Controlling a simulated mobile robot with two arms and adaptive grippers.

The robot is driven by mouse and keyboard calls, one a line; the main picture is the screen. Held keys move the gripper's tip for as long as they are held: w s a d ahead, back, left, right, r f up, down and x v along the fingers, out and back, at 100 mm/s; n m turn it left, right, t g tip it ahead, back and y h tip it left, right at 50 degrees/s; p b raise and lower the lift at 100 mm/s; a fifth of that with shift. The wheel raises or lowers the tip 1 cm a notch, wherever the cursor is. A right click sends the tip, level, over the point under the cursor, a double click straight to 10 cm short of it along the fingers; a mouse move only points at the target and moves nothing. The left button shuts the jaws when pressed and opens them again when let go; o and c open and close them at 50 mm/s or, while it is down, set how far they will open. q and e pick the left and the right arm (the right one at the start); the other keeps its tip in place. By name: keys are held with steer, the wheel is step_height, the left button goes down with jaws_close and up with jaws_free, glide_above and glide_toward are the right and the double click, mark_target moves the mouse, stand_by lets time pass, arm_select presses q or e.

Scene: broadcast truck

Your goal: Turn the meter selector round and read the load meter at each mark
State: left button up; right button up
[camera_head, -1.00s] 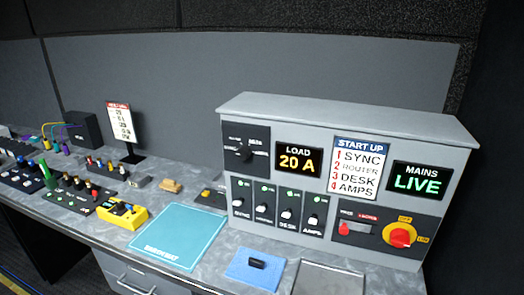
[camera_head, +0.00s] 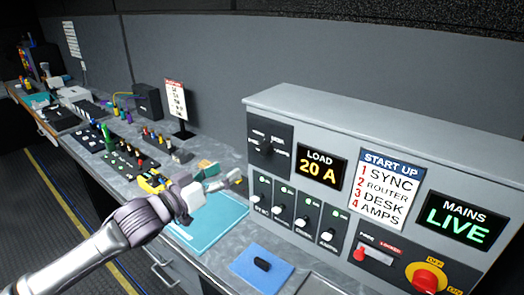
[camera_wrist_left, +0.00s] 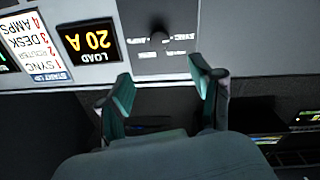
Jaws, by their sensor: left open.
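The meter selector is a black knob (camera_head: 265,145) on a dark plate with small white marks, at the panel's upper left. I cannot tell which mark it points to. The load meter (camera_head: 321,167) beside it reads 20 A in yellow. My left gripper (camera_head: 226,181) is left of the panel, below the selector's height and apart from it. In the left wrist view the picture is upside down: my left gripper (camera_wrist_left: 163,82) is open and empty, with the selector knob (camera_wrist_left: 157,38) beyond its fingertips and the load meter (camera_wrist_left: 90,42) to the left. My right gripper is not in view.
Below the selector are several toggle switches (camera_head: 281,208) with green lights. A start-up card (camera_head: 386,190), a mains display (camera_head: 458,222) reading LIVE and a red and yellow rotary switch (camera_head: 427,278) are to the right. A teal mat (camera_head: 206,232) and a blue pad (camera_head: 262,269) lie in front.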

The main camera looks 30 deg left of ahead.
mark_target(261, 150)
arm_select(q)
steer(key=w+p, duration=0.1)
steer(key=w, duration=0.3)
steer(key=w+d+p, duration=0.1)
steer(key=w, duration=0.2)
steer(key=w+p, duration=0.1)
steer(key=w, duration=0.3)
steer(key=shift+w+d+r, duration=0.1)
steer(key=shift+w+d, duration=0.1)
steer(key=shift+w, duration=0.1)
steer(key=shift+w+d, duration=0.15)
steer(key=shift+w, duration=0.45)
steer(key=c, duration=1.1)
steer(key=shift+c, duration=0.3)
